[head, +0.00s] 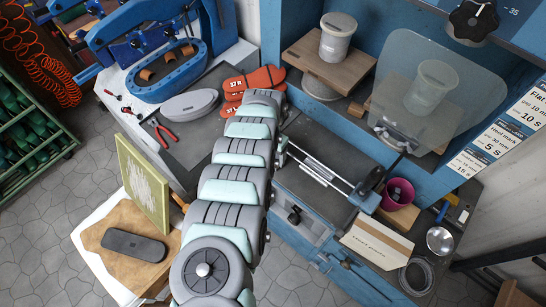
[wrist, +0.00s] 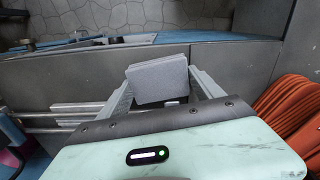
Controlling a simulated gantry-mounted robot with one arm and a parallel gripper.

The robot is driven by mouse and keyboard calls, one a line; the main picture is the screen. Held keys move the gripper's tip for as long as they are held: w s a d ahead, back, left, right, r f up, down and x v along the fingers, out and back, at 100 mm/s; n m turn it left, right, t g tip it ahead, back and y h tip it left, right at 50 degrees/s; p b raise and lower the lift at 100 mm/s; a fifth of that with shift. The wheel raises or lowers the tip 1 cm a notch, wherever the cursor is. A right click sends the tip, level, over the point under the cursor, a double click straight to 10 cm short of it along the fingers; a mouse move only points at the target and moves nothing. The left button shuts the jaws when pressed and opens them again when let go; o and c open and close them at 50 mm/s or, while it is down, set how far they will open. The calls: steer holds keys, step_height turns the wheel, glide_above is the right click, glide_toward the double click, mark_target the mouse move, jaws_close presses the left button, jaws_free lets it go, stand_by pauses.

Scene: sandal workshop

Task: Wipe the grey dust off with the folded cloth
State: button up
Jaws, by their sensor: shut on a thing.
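My gripper (wrist: 160,88) is in the wrist view, its two fingers on either side of a small, flat grey folded piece, which looks like the folded cloth (wrist: 158,80). The gripper is shut on it. The cloth is in front of a dark grey surface (wrist: 75,75); I cannot tell whether it touches that surface. In the head view my arm covers the gripper and the cloth. I cannot make out the grey dust in either view.
Orange-red sandal soles (head: 262,78) lie beside my arm; an orange stack (wrist: 290,110) is at right in the wrist view. Metal rods (head: 322,168) cross the blue machine's dark bed (head: 325,200). A magenta cup (head: 398,193) and red pliers (head: 163,132) stand apart.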

steer(key=p, duration=0.3)
steer(key=shift+s+r, duration=0.1)
steer(key=shift+r, duration=0.1)
steer(key=shift+s+d+p, duration=0.55)
steer(key=shift+d+p, duration=0.1)
steer(key=shift+d, duration=0.1)
steer(key=shift+s+d+p, duration=0.5)
steer(key=shift+d+p, duration=0.1)
steer(key=shift+d, duration=0.1)
steer(key=shift+s+d+f+p, duration=0.2)
steer(key=shift+s+d+p, duration=0.15)
steer(key=shift+d, duration=0.3)
step_height(320, 180, up, 6)
steer(key=p, duration=0.5)
step_height(320, 180, up, 3)
steer(key=shift+p, duration=1.25)
